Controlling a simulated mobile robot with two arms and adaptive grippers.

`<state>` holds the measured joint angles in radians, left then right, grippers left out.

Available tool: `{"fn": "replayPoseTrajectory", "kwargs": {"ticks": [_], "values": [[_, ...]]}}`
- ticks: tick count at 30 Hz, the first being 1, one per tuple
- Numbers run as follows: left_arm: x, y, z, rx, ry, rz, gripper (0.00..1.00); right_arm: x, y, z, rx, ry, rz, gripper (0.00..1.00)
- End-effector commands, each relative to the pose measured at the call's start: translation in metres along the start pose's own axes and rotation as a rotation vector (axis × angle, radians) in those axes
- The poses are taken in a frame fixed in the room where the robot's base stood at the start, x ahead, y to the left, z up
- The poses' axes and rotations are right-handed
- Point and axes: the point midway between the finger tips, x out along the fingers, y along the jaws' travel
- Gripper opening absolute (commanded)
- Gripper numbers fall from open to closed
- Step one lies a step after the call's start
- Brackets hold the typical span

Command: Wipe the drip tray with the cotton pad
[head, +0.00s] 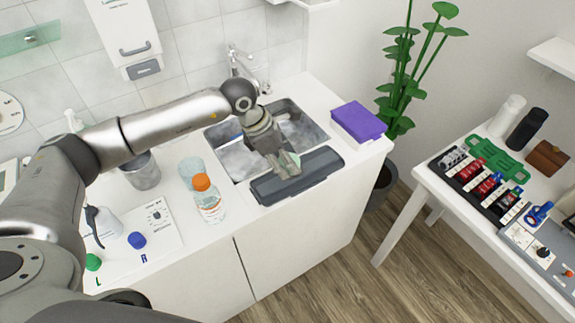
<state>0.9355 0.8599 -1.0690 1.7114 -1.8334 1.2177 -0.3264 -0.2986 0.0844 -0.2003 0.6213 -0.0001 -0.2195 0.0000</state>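A long dark grey tray (322,169), which looks like the drip tray, lies on the white counter along the front of the sink. My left gripper (287,164) points down over the tray's middle and hides part of it. Pale grey-green surfaces show at its fingertips. I cannot tell whether these are the fingers or a pad held between them, nor whether the tip touches the tray. No cotton pad can be made out clearly. My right gripper is not in view.
Behind the tray is the steel sink (234,158) with a faucet (238,62). A purple block (358,121) lies to the right. An orange-capped bottle (208,200) and a clear glass (191,172) stand to the left. A side table (434,178) with tools stands farther right.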

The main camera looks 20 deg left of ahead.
Motion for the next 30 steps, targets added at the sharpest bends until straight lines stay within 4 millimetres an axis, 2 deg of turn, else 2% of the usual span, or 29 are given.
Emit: {"fn": "replayPoseTrajectory", "kwargs": {"ticks": [3, 7, 25, 30], "values": [[-0.013, 0.004, 0.004, -0.002, -0.001, 0.003, 0.28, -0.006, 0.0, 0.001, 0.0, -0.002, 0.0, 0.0], [-0.019, 0.006, 0.005, -0.003, 0.001, 0.003, 0.28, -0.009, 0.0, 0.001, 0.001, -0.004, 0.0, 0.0], [-0.02, 0.006, 0.005, 0.001, 0.0, 0.0, 0.28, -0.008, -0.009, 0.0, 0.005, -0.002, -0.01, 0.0], [-0.022, -0.004, 0.006, 0.096, 0.0, -0.043, 0.28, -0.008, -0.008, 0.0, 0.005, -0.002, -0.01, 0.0]]}}
